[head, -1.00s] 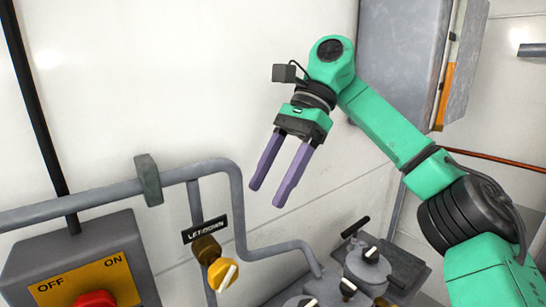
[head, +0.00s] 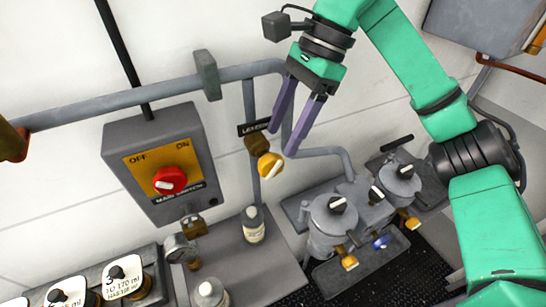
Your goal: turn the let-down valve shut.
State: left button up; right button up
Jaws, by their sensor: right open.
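The let-down valve has a yellow knob with a pale pointer bar (head: 270,166) on a brass body (head: 257,144), under a black label (head: 254,128) that my gripper partly covers. It sits on a thin vertical pipe at the wall. My right gripper (head: 281,143) has two purple fingers, open and empty. In the picture its fingertips lie just above and beside the yellow knob; I cannot tell whether they touch it. My left gripper is not in view.
A grey main switch box (head: 135,186) with a red knob (head: 170,181) hangs left of the valve. A grey pipe (head: 150,96) crosses the wall above. Below stand a bottle (head: 253,225), a gauge (head: 178,249) and lidded pots (head: 333,222) with yellow taps.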

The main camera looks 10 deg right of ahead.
aim_at(273, 156)
jog(key=p+x, duration=0.1)
jog(key=x, duration=0.4)
jog(key=shift+s+a+f, duration=0.1)
jog(key=shift+a, duration=0.1)
jog(key=shift+s+a+f, duration=0.15)
jog(key=shift+f, duration=0.3)
grip_shut()
